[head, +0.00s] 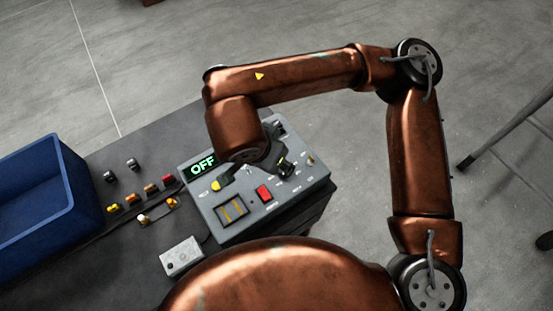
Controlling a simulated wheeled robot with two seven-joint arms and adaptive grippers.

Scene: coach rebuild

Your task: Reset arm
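My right arm comes in from the right and bends over a grey control box (315,183). My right gripper (252,170) hangs over the middle of the box, partly hidden under my copper wrist. Its dark fingers show spread apart to either side, with nothing seen between them. The box has a display (202,165) reading OFF in green, a yellow button (216,185), a red switch (264,193), a dark knob (286,168) and a panel with yellow marks (232,210). Whether the gripper touches the box cannot be told. My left gripper is out of view.
A blue bin (72,190) stands at the left on the dark table (110,255). Several small coloured parts (133,199) lie between bin and box. A small grey box (181,256) sits in front. A metal stand (510,130) is at the right on open floor.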

